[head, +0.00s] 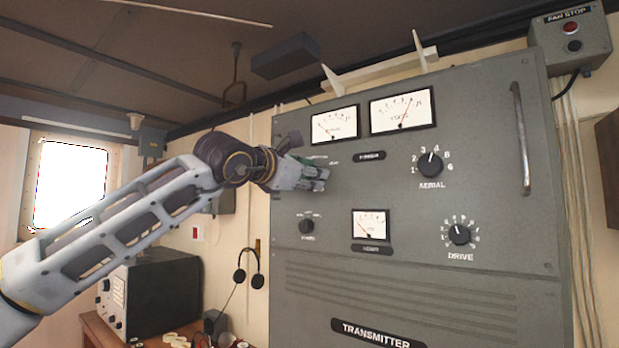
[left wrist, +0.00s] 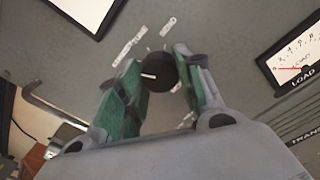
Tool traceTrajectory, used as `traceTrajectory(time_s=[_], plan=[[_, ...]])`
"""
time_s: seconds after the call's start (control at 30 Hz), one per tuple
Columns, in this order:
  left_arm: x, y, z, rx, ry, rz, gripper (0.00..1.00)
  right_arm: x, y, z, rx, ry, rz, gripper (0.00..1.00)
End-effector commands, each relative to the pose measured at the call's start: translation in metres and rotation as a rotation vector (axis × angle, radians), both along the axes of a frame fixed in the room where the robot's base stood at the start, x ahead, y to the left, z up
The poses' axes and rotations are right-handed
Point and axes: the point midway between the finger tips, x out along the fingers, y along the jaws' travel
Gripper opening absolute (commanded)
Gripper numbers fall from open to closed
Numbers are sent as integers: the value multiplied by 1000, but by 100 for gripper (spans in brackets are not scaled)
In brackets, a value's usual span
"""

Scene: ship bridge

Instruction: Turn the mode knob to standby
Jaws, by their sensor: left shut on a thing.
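The black mode knob (left wrist: 162,72) sits between the green-padded fingers of my left gripper (left wrist: 160,85) in the left wrist view. The fingers are closed on it from both sides. Its white pointer line faces left in that view. White label strips lie around it, too blurred to read. In the head view my left gripper (head: 322,179) is at the left part of the grey transmitter panel (head: 420,290) and hides the knob. My right gripper is not in view.
A smaller black knob (head: 306,226) is just below my gripper. Meters (head: 334,125) sit above it, with the LOAD meter (head: 370,224) lower right. The AERIAL knob (head: 430,164), DRIVE knob (head: 459,234) and a vertical handle (head: 521,137) are further right.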

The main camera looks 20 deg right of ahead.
Motion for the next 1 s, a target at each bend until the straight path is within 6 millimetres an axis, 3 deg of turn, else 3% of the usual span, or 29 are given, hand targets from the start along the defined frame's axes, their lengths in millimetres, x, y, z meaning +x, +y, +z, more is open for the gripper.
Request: traceTrajectory(time_s=[0.8,0.83,1.0], plan=[[0,0,0,86,-111,-1,12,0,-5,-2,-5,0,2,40],[0,0,0,86,-111,-1,37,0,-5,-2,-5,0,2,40],[0,0,0,86,-111,-1,59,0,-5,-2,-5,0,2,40]])
